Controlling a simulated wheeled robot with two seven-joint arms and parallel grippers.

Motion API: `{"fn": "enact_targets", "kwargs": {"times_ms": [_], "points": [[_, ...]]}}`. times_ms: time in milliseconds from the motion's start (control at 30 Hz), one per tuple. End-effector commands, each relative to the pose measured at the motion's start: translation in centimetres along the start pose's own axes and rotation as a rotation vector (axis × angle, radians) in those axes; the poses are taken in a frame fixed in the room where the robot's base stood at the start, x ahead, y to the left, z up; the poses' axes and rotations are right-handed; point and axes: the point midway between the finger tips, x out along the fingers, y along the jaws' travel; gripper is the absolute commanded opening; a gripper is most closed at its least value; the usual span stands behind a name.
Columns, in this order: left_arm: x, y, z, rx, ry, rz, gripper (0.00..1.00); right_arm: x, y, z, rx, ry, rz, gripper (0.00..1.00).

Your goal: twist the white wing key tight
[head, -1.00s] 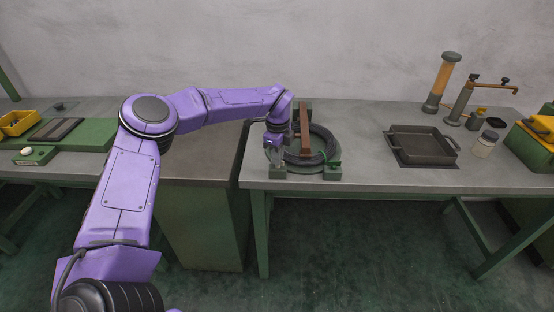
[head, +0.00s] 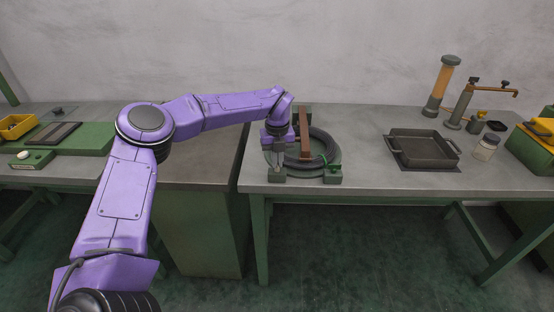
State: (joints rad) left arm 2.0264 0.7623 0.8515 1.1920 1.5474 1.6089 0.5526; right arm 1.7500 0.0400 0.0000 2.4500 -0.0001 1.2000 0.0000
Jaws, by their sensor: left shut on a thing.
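My left gripper (head: 279,158) points down at the front left corner of the round fixture, just above its green-grey block (head: 277,175). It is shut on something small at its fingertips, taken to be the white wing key. The key itself is hidden by the fingers or too small to make out. The fixture (head: 334,177) holds a coiled black ring (head: 326,140), with a brown bar (head: 304,133) lying across it from back to front. My right gripper is not in view.
A dark square tray (head: 424,147) stands on the grey bench (head: 370,183) to the right. The bench between fixture and tray is clear.

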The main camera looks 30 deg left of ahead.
Motion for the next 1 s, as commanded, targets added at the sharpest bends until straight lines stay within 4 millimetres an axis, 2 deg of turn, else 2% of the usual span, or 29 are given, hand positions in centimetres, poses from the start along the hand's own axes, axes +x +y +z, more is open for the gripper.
{"fn": "enact_targets", "kwargs": {"times_ms": [33, 1000], "points": [[0.5, 0.1, -0.4, 0.044, 0.013, 0.008, 0.0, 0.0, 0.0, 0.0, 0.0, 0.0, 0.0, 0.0], [0.5, 0.1, -0.4, 0.963, 0.019, 0.002, 0.0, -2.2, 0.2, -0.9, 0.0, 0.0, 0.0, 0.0]]}}
